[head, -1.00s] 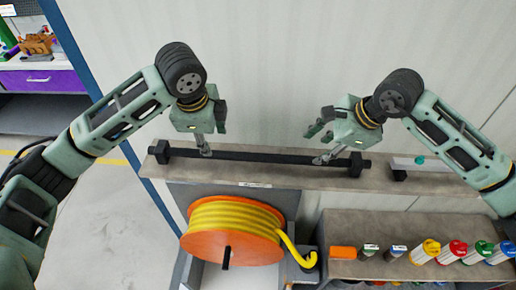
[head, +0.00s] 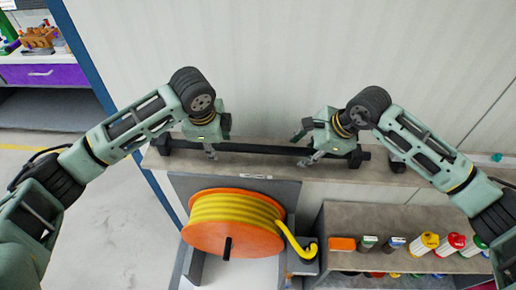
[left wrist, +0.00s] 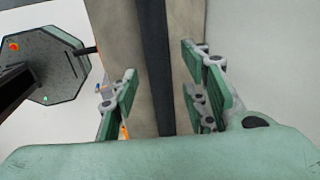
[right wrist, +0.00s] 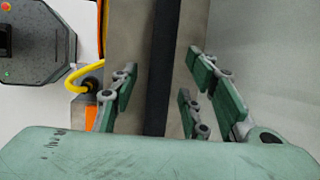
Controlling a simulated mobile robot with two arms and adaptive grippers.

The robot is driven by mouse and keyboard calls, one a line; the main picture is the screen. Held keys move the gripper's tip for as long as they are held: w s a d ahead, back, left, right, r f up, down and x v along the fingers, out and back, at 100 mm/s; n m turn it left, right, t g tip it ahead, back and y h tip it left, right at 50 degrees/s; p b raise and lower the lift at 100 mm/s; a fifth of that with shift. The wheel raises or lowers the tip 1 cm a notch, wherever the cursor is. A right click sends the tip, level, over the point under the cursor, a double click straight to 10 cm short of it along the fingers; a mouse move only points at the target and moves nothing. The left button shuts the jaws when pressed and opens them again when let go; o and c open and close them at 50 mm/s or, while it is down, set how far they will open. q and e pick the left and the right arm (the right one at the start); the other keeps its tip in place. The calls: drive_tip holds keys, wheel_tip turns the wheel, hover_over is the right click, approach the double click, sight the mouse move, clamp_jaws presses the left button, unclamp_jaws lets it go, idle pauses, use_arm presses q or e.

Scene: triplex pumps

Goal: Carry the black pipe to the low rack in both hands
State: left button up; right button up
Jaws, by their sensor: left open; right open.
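The black pipe (head: 260,149) lies lengthwise on a long narrow shelf against the wall, with a dark block near each end. My left gripper (head: 212,148) is open above its left part. In the left wrist view the pipe (left wrist: 153,60) runs between the open fingers (left wrist: 160,95). My right gripper (head: 303,147) is open over its right part. In the right wrist view the pipe (right wrist: 161,60) runs between the open fingers (right wrist: 158,95). Neither gripper is closed on it. I cannot tell which surface is the low rack.
An orange reel of yellow hose (head: 236,222) stands below the shelf (head: 300,172). To its right is a lower brown rack or bench (head: 375,218) with an orange block (head: 342,244) and several colored-capped bottles (head: 425,243). A purple drawer cabinet (head: 40,73) stands far left.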

use_arm(q)
clamp_jaws()
use_arm(e)
clamp_jaws()
idle(0.4)
use_arm(q)
drive_tip(key=shift+r, duration=0.1)
use_arm(e)
drive_tip(key=shift+r, duration=0.1)
